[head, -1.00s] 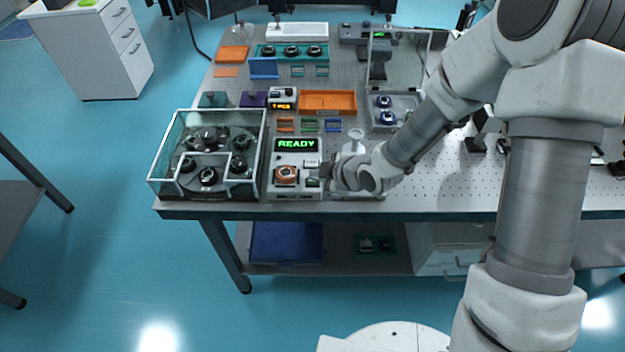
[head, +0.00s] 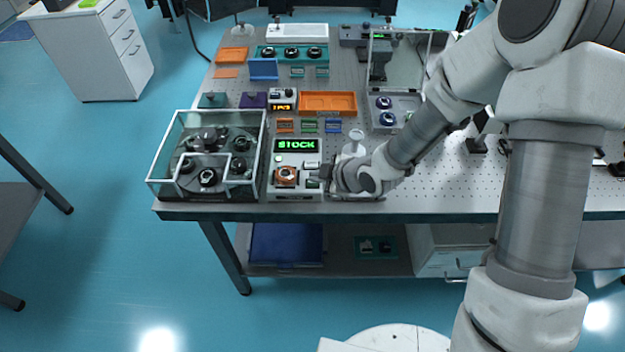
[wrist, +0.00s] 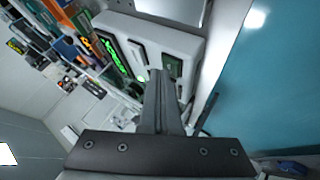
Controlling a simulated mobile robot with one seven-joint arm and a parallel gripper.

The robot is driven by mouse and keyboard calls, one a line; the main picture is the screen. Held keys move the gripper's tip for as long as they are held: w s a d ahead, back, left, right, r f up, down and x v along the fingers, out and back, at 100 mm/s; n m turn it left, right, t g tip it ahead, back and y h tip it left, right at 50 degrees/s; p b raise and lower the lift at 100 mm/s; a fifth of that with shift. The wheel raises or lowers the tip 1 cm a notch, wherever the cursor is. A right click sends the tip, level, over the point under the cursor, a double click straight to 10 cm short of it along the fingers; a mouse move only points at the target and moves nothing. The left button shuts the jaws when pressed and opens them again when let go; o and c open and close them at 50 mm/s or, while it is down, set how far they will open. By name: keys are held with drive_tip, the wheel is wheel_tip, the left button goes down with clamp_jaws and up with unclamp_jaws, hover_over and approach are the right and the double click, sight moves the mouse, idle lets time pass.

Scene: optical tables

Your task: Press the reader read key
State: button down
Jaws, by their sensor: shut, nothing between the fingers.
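The reader (head: 295,194) is a light grey box near the front edge of the table. Its green display (head: 297,145) reads "STOCK". On its face are a round copper-coloured piece (head: 286,176), a white key (head: 311,164) and a small darker key at the lower right, partly hidden by my gripper. My gripper (head: 324,180) is at the reader's right side, shut and empty. In the wrist view the shut fingers (wrist: 158,76) reach over the reader's edge (wrist: 185,42), close to a dark green-edged patch (wrist: 173,66). Whether the tips touch a key I cannot tell.
A glass-walled case (head: 206,165) stands close on the reader's left. Behind are small coloured blocks, an orange tray (head: 327,103) and a small display unit (head: 283,99).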

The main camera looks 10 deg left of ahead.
sight(317, 184)
drive_tip(key=shift+r+p, duration=0.35)
drive_tip(key=shift+r, duration=0.35)
drive_tip(key=shift+r+p, duration=1.8)
drive_tip(key=shift+r, duration=0.7)
